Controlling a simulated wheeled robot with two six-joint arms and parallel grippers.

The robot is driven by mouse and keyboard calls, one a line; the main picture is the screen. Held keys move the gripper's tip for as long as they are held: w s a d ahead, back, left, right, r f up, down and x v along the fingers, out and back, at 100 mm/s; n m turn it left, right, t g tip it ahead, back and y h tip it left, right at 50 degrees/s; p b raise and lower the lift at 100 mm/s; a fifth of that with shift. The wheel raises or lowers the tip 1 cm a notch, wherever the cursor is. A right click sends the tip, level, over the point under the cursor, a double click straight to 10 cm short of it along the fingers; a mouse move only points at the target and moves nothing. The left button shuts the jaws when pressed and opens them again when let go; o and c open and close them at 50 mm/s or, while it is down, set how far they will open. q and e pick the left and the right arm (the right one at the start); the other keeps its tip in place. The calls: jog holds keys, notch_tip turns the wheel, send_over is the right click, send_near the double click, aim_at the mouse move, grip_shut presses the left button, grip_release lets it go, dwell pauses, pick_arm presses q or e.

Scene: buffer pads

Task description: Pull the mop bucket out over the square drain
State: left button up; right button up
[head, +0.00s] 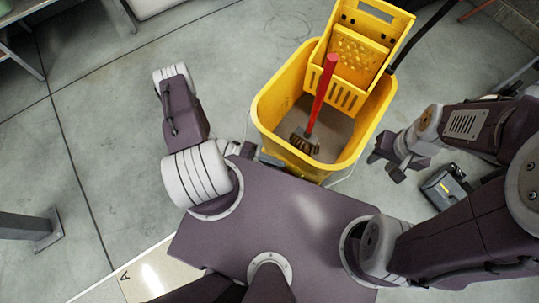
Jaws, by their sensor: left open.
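The yellow mop bucket (267,112) stands upright on the concrete floor at the top centre, with a yellow wringer (357,55) on its far side. A red-handled brush (323,88) stands inside, bristles down. My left gripper (256,152) is open at the bucket's near left corner, partly hidden by my own body; whether it touches the bucket I cannot tell. My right gripper (385,166) is open and empty, just right of the bucket and apart from it. I see no square drain in this view.
A dark grey box with a yellow mark (443,187) lies on the floor right of my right gripper. A grey metal post foot (42,232) stands at the left. Metal legs (22,55) stand at the top left.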

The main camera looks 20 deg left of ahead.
pick_arm(q)
jog(key=p+v, duration=0.1)
jog(key=v, duration=0.7)
jog(key=shift+a, duration=0.1)
